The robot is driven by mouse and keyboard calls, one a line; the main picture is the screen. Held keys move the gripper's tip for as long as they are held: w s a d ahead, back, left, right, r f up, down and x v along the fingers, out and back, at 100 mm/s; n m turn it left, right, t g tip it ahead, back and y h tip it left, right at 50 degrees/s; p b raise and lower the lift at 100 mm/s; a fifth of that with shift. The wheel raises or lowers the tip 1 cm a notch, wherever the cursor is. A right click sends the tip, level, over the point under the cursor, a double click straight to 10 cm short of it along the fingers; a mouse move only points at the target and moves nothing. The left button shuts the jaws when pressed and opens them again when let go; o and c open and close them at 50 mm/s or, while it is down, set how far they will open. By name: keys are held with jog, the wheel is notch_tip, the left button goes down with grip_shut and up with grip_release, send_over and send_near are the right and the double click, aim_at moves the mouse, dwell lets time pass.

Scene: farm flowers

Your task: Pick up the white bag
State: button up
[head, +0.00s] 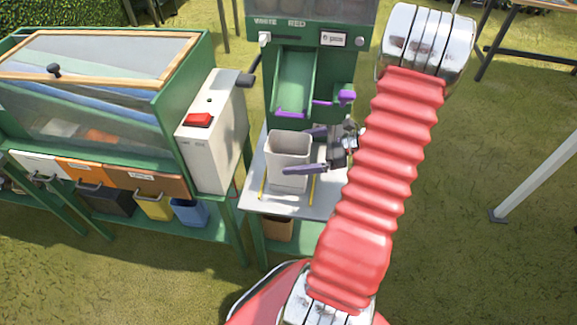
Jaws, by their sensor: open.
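The white bag (288,162) stands upright and open-topped on a light grey table (253,195), below the green chute of a dispenser. My gripper (300,150) comes in from the right with its dark purple-grey fingers apart. One finger is at the far side of the bag near its rim, and the other is at the near side, lower down. The bag appears to be between the fingers or just beside them. I cannot tell whether either finger touches it.
The green dispenser (310,65) with purple parts rises just behind the bag. A white box with a red button (198,120) and a green glass-topped cabinet (100,80) stand at left. Several coloured bins sit under the cabinet. A white post (540,175) stands on open grass at right.

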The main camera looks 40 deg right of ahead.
aim_at(282, 148)
jog(key=x, duration=0.3)
jog(key=shift+s, duration=0.1)
jog(key=shift+c, duration=0.3)
jog(key=c, duration=2)
